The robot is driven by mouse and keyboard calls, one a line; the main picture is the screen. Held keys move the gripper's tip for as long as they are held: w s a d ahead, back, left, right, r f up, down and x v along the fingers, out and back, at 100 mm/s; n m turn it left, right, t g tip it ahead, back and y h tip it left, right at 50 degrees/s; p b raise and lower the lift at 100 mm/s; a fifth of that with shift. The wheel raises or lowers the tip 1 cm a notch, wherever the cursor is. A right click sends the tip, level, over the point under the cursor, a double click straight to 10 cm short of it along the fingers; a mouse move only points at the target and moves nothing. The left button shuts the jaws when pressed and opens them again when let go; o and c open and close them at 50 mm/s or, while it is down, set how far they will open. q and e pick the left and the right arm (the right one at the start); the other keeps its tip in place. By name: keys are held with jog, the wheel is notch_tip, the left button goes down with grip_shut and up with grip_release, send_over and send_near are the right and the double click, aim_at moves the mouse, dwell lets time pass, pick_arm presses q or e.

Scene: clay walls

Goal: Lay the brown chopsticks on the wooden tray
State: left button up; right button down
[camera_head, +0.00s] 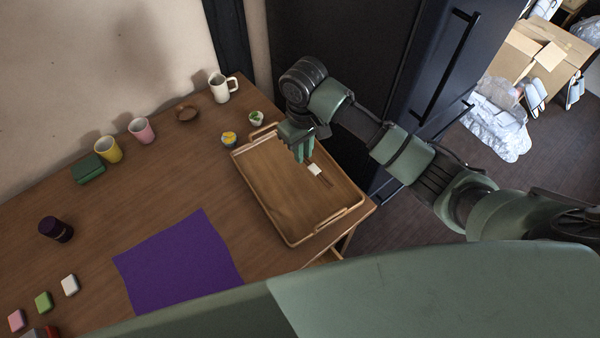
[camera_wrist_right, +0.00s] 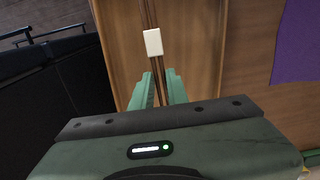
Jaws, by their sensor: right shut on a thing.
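The wooden tray (camera_head: 270,205) lies on the table's right side, with a raised rim and handles; its inside also shows in the right wrist view (camera_wrist_right: 205,50). My right gripper (camera_head: 304,155) is over the far right part of the tray, pointing down. It is shut on the brown chopsticks (camera_head: 325,180), which have a white band around them. In the right wrist view the chopsticks (camera_wrist_right: 147,15) run up from between the green fingers (camera_wrist_right: 158,88). They are over the tray floor; I cannot tell whether they touch it. My left gripper is not in view.
A small white-and-green bowl (camera_head: 256,118) and a blue-and-yellow one (camera_head: 229,139) stand by the tray's far left corner. A purple cloth (camera_head: 178,262) lies left of the tray. Cups (camera_head: 108,150) line the wall side. A dark fridge (camera_head: 440,70) stands beyond the table's right edge.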

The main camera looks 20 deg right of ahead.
send_over(303, 184)
notch_tip(303, 184, down, 10)
jog(key=shift+r, duration=0.1)
jog(key=shift+f, duration=2.15)
jog(key=shift+f, duration=0.1)
jog(key=c, duration=1.4)
grip_release()
notch_tip(303, 184, up, 12)
jog(key=shift+w+r, duration=0.1)
jog(key=shift+r, duration=0.05)
